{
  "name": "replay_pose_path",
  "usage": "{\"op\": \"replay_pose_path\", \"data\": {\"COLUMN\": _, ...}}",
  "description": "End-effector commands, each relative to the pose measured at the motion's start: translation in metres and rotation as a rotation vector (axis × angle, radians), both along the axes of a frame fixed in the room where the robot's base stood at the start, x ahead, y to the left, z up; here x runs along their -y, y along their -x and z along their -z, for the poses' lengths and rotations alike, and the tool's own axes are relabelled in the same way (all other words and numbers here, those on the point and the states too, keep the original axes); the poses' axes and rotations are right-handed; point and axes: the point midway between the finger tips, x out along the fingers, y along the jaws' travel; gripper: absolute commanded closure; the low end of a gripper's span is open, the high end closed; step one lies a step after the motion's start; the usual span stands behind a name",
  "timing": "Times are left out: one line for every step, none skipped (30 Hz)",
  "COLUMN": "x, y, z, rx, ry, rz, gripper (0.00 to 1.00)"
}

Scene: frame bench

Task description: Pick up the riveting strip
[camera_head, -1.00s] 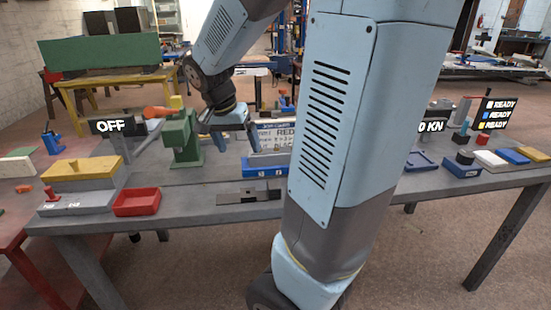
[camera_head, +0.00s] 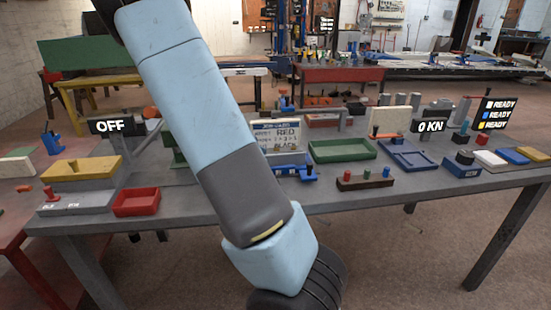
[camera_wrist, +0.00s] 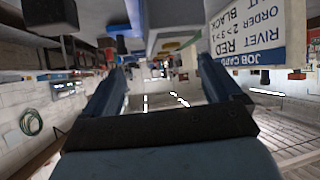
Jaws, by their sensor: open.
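My gripper (camera_wrist: 158,78) shows in the wrist view, its two dark blue fingers spread apart with nothing between them. It is not seen in the head view, where my arm runs up and out at the top left. No piece that I can name for certain as the riveting strip shows now. The bench spot where a flat grey strip-like piece lay earlier is covered by my arm in the head view. The job card (camera_head: 282,136) stands on the bench behind my arm; it appears upside down in the wrist view (camera_wrist: 245,35), to the right of the fingers.
On the grey bench, a red tray (camera_head: 136,202) and yellow-topped block (camera_head: 82,168) are at left. A green tray (camera_head: 342,150), blue tray (camera_head: 405,155) and brown block with coloured pegs (camera_head: 365,182) are at right. The right front edge is mostly clear.

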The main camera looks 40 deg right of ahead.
Motion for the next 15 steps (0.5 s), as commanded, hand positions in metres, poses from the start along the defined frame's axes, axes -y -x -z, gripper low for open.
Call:
{"op": "replay_pose_path", "data": {"x": 0.001, "y": -0.002, "z": 0.001, "rx": 0.006, "ry": 0.019, "rz": 0.006, "gripper": 0.08}}
{"op": "replay_pose_path", "data": {"x": 0.002, "y": -0.003, "z": 0.001, "rx": 0.010, "ry": 0.028, "rz": 0.008, "gripper": 0.08}}
{"op": "replay_pose_path", "data": {"x": 0.003, "y": -0.004, "z": 0.001, "rx": 0.014, "ry": 0.038, "rz": 0.011, "gripper": 0.08}}
{"op": "replay_pose_path", "data": {"x": 0.004, "y": -0.004, "z": 0.002, "rx": 0.017, "ry": 0.044, "rz": 0.014, "gripper": 0.08}}
{"op": "replay_pose_path", "data": {"x": 0.006, "y": -0.004, "z": 0.002, "rx": 0.018, "ry": 0.047, "rz": 0.014, "gripper": 0.08}}
{"op": "replay_pose_path", "data": {"x": 0.008, "y": -0.003, "z": 0.003, "rx": 0.020, "ry": 0.050, "rz": 0.015, "gripper": 0.08}}
{"op": "replay_pose_path", "data": {"x": 0.010, "y": -0.003, "z": 0.005, "rx": 0.020, "ry": 0.050, "rz": 0.016, "gripper": 0.08}}
{"op": "replay_pose_path", "data": {"x": 0.013, "y": -0.002, "z": 0.006, "rx": 0.020, "ry": 0.050, "rz": 0.016, "gripper": 0.08}}
{"op": "replay_pose_path", "data": {"x": 0.016, "y": 0.000, "z": 0.008, "rx": 0.021, "ry": 0.050, "rz": 0.018, "gripper": 0.08}}
{"op": "replay_pose_path", "data": {"x": 0.018, "y": 0.001, "z": 0.009, "rx": 0.021, "ry": 0.050, "rz": 0.018, "gripper": 0.08}}
{"op": "replay_pose_path", "data": {"x": 0.020, "y": 0.001, "z": 0.010, "rx": 0.021, "ry": 0.049, "rz": 0.016, "gripper": 0.08}}
{"op": "replay_pose_path", "data": {"x": 0.022, "y": 0.002, "z": 0.012, "rx": 0.021, "ry": 0.049, "rz": 0.016, "gripper": 0.08}}
{"op": "replay_pose_path", "data": {"x": 0.024, "y": 0.003, "z": 0.013, "rx": 0.021, "ry": 0.049, "rz": 0.016, "gripper": 0.08}}
{"op": "replay_pose_path", "data": {"x": 0.025, "y": 0.003, "z": 0.013, "rx": 0.021, "ry": 0.048, "rz": 0.015, "gripper": 0.08}}
{"op": "replay_pose_path", "data": {"x": 0.027, "y": 0.004, "z": 0.014, "rx": 0.020, "ry": 0.049, "rz": 0.016, "gripper": 0.08}}
